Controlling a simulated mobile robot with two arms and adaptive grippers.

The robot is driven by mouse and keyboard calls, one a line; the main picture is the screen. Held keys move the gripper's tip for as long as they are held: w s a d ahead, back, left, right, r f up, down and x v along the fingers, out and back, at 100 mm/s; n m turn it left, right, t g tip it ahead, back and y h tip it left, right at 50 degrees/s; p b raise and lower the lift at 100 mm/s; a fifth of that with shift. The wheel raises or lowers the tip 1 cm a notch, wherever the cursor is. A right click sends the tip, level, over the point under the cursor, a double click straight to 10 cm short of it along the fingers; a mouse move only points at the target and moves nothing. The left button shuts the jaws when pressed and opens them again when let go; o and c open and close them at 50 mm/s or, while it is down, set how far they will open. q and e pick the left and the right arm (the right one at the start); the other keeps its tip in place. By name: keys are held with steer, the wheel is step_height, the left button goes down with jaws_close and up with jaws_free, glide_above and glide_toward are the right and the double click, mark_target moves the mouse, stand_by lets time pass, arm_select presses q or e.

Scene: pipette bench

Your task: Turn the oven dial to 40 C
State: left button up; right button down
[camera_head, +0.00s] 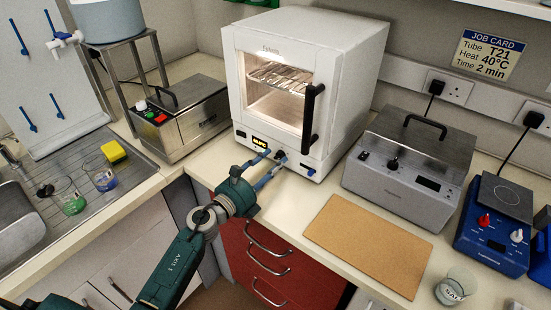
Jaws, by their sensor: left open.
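The white oven (355,75) stands on the bench at the back centre, with a lit interior, a wire rack and a black door handle. Its lower front panel carries a small amber display (259,142), too small to read surely, and a dark dial (280,156). My left gripper (272,166) is open in front of the panel, its blue fingertips close to the dial. I cannot tell whether they touch it. The dial's scale and pointer are not readable. My right gripper is not in view.
A metal bath (180,120) stands left of the oven and a grey heater unit (410,165) right. A tan board (368,245) lies in front. Blue hotplate (490,250) and beaker (455,287) are at right.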

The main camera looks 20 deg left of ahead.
arm_select(q)
steer(key=shift+x, duration=0.95)
steer(key=shift+c, duration=0.2)
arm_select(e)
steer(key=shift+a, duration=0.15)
arm_select(q)
jaws_close()
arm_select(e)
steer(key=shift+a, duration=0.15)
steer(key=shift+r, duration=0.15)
